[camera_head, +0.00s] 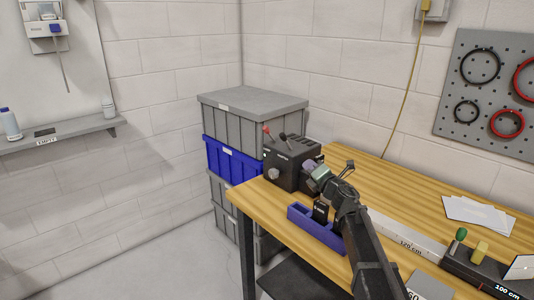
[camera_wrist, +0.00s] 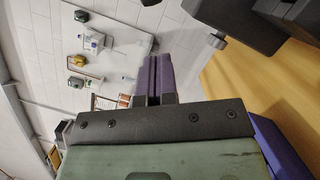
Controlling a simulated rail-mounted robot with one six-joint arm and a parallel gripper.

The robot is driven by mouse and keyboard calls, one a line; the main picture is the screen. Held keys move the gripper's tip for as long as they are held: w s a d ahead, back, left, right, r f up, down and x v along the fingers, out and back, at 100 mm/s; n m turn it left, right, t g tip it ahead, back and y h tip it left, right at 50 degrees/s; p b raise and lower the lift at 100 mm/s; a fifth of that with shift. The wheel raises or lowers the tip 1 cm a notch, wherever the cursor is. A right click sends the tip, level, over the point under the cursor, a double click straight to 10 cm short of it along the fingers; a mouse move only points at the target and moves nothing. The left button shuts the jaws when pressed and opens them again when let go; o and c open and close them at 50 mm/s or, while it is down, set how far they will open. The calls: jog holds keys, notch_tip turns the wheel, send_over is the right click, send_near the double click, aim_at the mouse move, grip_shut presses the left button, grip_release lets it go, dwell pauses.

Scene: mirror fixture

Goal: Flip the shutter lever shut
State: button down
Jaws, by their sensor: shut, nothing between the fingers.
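A black box (camera_head: 287,166) stands at the far left corner of the wooden table. A lever with a red tip (camera_head: 267,130) and a dark lever (camera_head: 288,142) rise from its top; I cannot tell from the pictures which is the shutter lever. A pale round knob (camera_head: 273,174) sits on its front. My gripper (camera_head: 311,170) is just in front of the box's right side; whether it touches is unclear. In the wrist view its purple fingers (camera_wrist: 153,78) are together with nothing between them. Part of the box (camera_wrist: 240,25) shows at upper right there, and a knob (camera_wrist: 215,40) beside it.
A blue tray (camera_head: 316,228) lies on the table (camera_head: 385,188) below my arm. Grey crates (camera_head: 252,113) and a blue crate (camera_head: 232,160) are stacked left of the table. White papers (camera_head: 476,214) and a dark tool holder (camera_head: 470,268) lie to the right.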

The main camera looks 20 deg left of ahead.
aim_at(286, 142)
jog(key=shift+s+a+f+n+g+y, duration=0.1)
jog(key=shift+s+a+n+g+y, duration=0.15)
jog(key=shift+a+n+g, duration=0.25)
jog(key=shift+s+a+f+n+g+y, duration=0.15)
jog(key=shift+a+n+g+y, duration=0.15)
jog(key=shift+a, duration=0.25)
jog(key=w+d+r+p+x, duration=0.1)
jog(key=w+p+x, duration=0.1)
jog(key=x, duration=1.1)
jog(key=shift+d+r+p, duration=0.3)
jog(key=shift+p, duration=0.25)
jog(key=shift+r+m, duration=0.15)
jog(key=shift+m, duration=0.15)
